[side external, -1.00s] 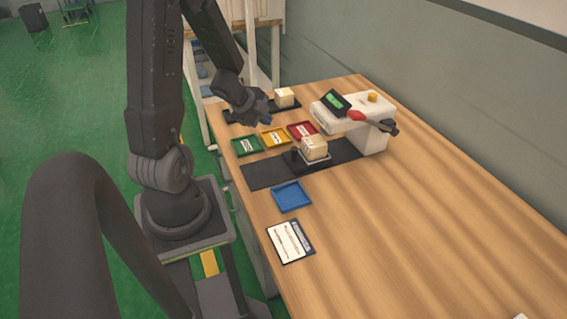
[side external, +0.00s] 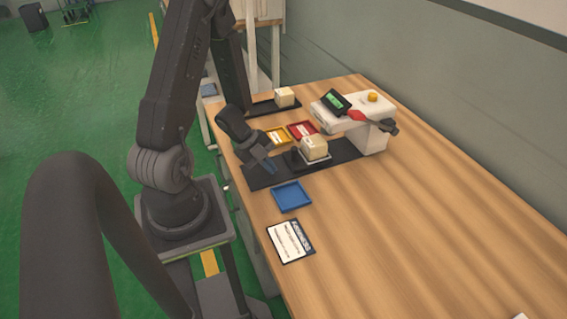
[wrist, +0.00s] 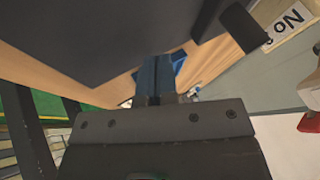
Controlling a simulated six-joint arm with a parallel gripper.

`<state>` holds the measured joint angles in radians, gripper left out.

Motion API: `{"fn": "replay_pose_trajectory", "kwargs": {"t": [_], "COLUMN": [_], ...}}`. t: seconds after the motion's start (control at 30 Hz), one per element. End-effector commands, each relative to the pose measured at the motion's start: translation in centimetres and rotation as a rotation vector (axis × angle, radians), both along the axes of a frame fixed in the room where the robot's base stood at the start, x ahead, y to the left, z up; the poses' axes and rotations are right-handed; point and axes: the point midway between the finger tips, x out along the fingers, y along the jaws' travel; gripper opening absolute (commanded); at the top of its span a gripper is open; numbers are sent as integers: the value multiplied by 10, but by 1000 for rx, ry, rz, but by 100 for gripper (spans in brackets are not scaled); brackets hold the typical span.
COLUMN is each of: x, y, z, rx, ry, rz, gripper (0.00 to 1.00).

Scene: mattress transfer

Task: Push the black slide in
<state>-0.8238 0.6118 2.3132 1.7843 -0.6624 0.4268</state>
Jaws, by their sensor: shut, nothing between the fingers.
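The black slide (side external: 295,159) sits on a flat black track (side external: 258,178) in front of the white machine (side external: 373,142). A cream block (side external: 314,147) rests on a pale plate on it. My gripper (side external: 269,168) is low over the left part of the track, to the left of the slide, with a small gap to it. In the wrist view my blue fingertips (wrist: 158,72) are together with nothing between them. A large dark surface and a black block there cannot be identified surely.
The white machine has a green display (side external: 336,102), a yellow button (side external: 372,96) and a red-and-black handle (side external: 375,121). Red (side external: 301,129) and yellow (side external: 278,136) trays lie behind the gripper, a blue tray (side external: 291,196) in front.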

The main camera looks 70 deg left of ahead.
Motion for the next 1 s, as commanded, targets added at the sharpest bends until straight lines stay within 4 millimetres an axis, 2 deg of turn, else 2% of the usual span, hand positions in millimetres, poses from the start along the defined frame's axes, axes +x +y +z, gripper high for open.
{"fn": "replay_pose_trajectory", "kwargs": {"t": [0.03,0.13,0.3,0.77,1.0], "x": [3,22,38,44,83], "y": [-4,-2,-2,-2,-2], "z": [-8,-5,-4,-4,-4], "rx": [-2,5,3,2,3], "ry": [5,-2,-1,0,-2], "rz": [-3,-5,-2,0,-4], "gripper": [0,0,0,0,0]}}
